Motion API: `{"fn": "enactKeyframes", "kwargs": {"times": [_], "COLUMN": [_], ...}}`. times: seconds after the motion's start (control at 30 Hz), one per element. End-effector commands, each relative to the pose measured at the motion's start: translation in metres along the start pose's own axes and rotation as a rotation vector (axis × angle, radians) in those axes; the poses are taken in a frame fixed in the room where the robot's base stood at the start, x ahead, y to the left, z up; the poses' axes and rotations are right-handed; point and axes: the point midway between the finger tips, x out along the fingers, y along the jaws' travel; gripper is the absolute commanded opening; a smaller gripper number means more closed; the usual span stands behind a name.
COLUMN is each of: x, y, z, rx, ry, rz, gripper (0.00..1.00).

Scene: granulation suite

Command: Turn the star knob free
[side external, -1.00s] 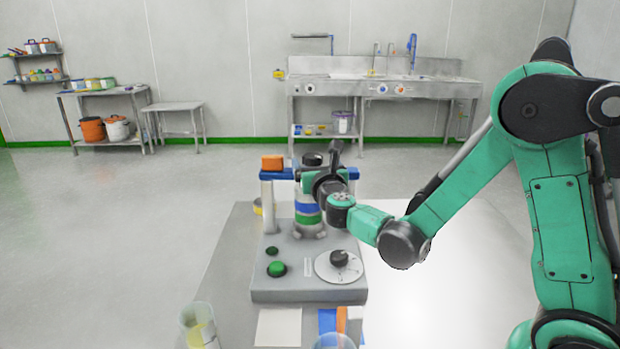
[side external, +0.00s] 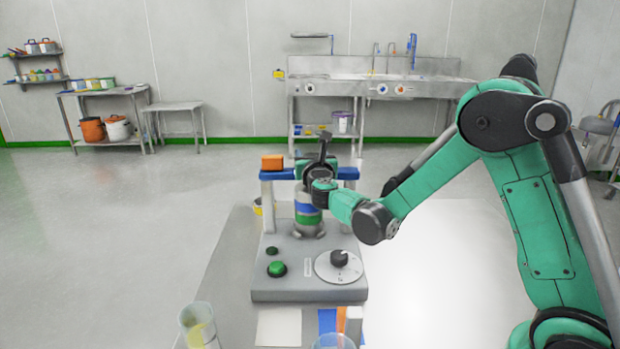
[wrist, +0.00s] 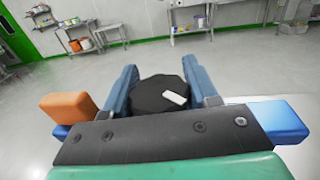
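The star knob (wrist: 158,94) is a dark, many-sided disc with a white mark on its top. In the wrist view it lies between the two blue fingers of my gripper (wrist: 161,90). The fingers stand wide apart, one on each side; whether they touch the knob I cannot tell. In the side view my gripper (side external: 318,185) is over the middle of the grey machine (side external: 308,290), at the blue crossbar (side external: 347,173). There my wrist hides the knob and the fingertips.
An orange block (side external: 272,163) sits on the crossbar's left end, close to my gripper. The machine's base carries a green button (side external: 277,270) and a black dial (side external: 339,258). A clear beaker (side external: 197,325) stands at the front left. The white tabletop (side external: 430,270) to the right is clear.

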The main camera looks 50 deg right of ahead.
Motion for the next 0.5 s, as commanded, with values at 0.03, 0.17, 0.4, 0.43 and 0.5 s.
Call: {"fn": "enactKeyframes", "kwargs": {"times": [0.03,0.17,0.4,0.43,0.5], "x": [-0.0001,-0.0001,0.0005,0.0005,0.0003], "y": [0.0,0.0,0.0004,0.001,0.0023], "z": [0.0,0.0,0.0,0.0,-0.0001], "rx": [0.0,0.0,0.0,0.0,0.0], "ry": [0.0,0.0,0.0,0.0,0.0], "rz": [0.0,0.001,0.133,0.164,0.233], "gripper": [0.22,0.0,0.0,0.0,0.0]}}
